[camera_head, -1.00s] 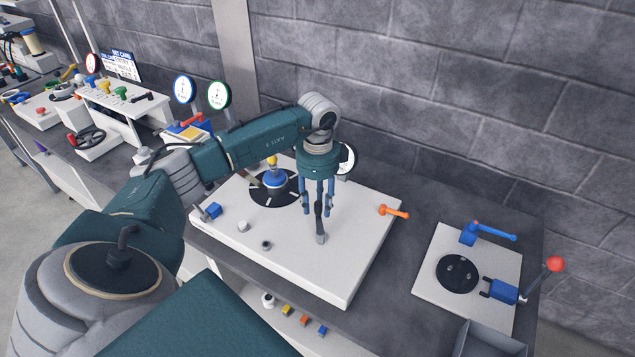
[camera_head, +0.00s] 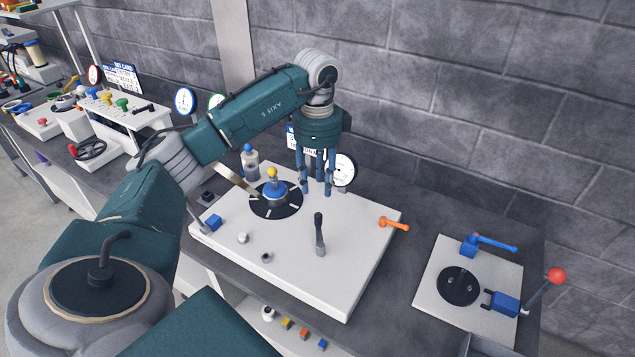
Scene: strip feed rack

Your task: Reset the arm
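My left gripper (camera_head: 317,186) is in the air over the back right part of the white panel (camera_head: 290,268), pointing down. Its fingers stand apart with nothing between them. A lever with a black grip (camera_head: 319,228) stands nearly upright on the panel, in front of the gripper and apart from it. An orange lever (camera_head: 395,224) sticks out at the panel's right edge. A black dial (camera_head: 288,209) with a blue and yellow knob (camera_head: 273,185) is at the back left of the panel. My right gripper is not in view.
To the right lies a smaller white plate (camera_head: 440,290) with a black disc, a blue handle (camera_head: 490,242) and a red-ball lever (camera_head: 555,276). A bottle (camera_head: 250,163) and a round gauge (camera_head: 343,170) stand behind the panel. A brick wall closes the back.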

